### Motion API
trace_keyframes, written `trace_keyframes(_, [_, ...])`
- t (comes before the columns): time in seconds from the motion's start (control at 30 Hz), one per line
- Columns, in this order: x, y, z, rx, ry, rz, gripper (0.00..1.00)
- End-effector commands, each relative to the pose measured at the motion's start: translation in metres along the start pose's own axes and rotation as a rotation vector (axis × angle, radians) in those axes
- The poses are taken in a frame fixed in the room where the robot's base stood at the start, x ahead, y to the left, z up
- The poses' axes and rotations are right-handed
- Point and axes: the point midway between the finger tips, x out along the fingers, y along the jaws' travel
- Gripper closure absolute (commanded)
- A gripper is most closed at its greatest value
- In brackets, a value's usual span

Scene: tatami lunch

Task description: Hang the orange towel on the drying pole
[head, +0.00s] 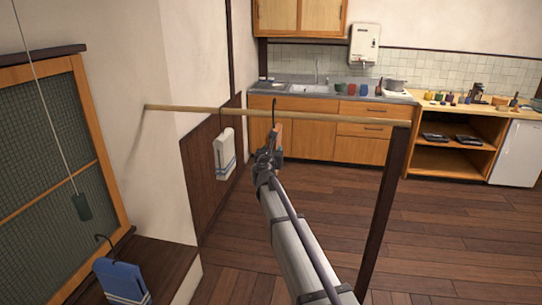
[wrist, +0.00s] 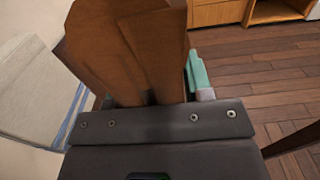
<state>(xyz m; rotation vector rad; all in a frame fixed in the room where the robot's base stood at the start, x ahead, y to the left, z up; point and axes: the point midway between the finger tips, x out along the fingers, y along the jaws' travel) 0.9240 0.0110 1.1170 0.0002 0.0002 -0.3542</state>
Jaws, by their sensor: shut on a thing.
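My gripper (head: 268,161) is shut on the orange towel (head: 279,133), just below the drying pole (head: 330,120) in the head view. The towel's dark hook (head: 274,106) rises above the pole's line; I cannot tell whether it is over the pole or in front of it. In the wrist view the towel (wrist: 125,45) looks brownish orange, folded, and fills the space beyond the jaws. A teal finger part (wrist: 198,75) shows to its right.
A white towel with blue stripes (head: 225,153) hangs from the pole, left of my gripper. A blue towel (head: 122,281) on a hanger is at the lower left. A dark post (head: 385,205) stands under the pole's right end. A pull cord (head: 48,95) hangs at left.

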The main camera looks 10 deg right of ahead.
Motion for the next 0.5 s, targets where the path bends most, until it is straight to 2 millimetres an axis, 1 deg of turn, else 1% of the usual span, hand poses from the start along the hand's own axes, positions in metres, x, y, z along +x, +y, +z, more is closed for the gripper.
trace_keyframes(0.03, [0.007, 0.0, 0.0, 0.0, 0.0, -0.001, 0.78])
trace_keyframes(0.1, [0.005, 0.0, -0.014, 0.0, 0.0, 0.0, 0.78])
trace_keyframes(0.23, [0.004, 0.0, -0.026, 0.0, 0.0, 0.0, 0.78])
trace_keyframes(0.37, [0.004, 0.0, -0.033, 0.0, 0.0, 0.0, 0.78])
trace_keyframes(0.5, [0.004, 0.0, -0.035, 0.0, 0.0, 0.0, 0.78])
